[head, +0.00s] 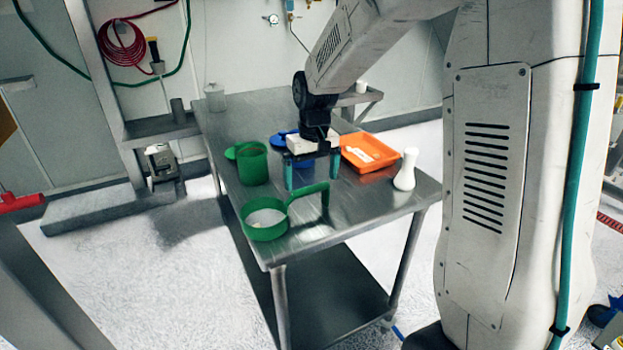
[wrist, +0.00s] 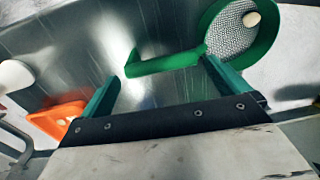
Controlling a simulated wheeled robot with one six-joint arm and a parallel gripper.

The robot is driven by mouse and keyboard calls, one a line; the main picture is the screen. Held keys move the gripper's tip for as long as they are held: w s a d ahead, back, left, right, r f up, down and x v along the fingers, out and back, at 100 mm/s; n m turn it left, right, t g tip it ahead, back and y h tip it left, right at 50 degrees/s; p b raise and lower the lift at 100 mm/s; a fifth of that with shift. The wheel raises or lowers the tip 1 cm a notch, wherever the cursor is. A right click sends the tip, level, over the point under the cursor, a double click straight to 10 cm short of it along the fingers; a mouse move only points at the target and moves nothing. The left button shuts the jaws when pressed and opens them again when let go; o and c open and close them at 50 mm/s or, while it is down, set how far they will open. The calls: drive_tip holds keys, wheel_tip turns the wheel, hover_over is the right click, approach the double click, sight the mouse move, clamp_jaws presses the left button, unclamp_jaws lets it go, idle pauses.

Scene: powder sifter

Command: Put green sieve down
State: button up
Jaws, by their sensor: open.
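The green sieve (head: 265,222) rests at the front left corner of the steel table (head: 330,228), its handle pointing right and back. In the wrist view the sieve (wrist: 240,48) shows its mesh with a small pale lump (wrist: 252,19) on it. My gripper (head: 311,181) is open, with fingers spread, above the table behind the sieve's handle. In the wrist view my gripper (wrist: 160,90) has nothing between its fingers; the handle lies beyond them, and I cannot tell whether the right finger touches it.
A green container (head: 252,163) stands left of my gripper. Blue items (head: 285,140) are partly hidden behind it. An orange tray (head: 367,150) lies at the right, with a white bottle-shaped object (head: 406,170) near the right edge. The table middle right is clear.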

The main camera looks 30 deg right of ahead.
wheel_tip(320, 180, up, 11)
drive_tip(key=s+a+r, duration=0.1)
drive_tip(key=s+r, duration=0.1)
drive_tip(key=s, duration=0.5)
drive_tip(key=s+a+r, duration=0.1)
drive_tip(key=s+r, duration=0.1)
drive_tip(key=s, duration=0.5)
drive_tip(key=s+a+f, duration=0.1)
drive_tip(key=s+f, duration=0.1)
drive_tip(key=s, duration=0.6)
drive_tip(key=s+f+t, duration=0.1)
drive_tip(key=s+f, duration=0.1)
drive_tip(key=s, duration=0.6)
drive_tip(key=shift+a+f, duration=0.15)
drive_tip(key=shift+a, duration=0.2)
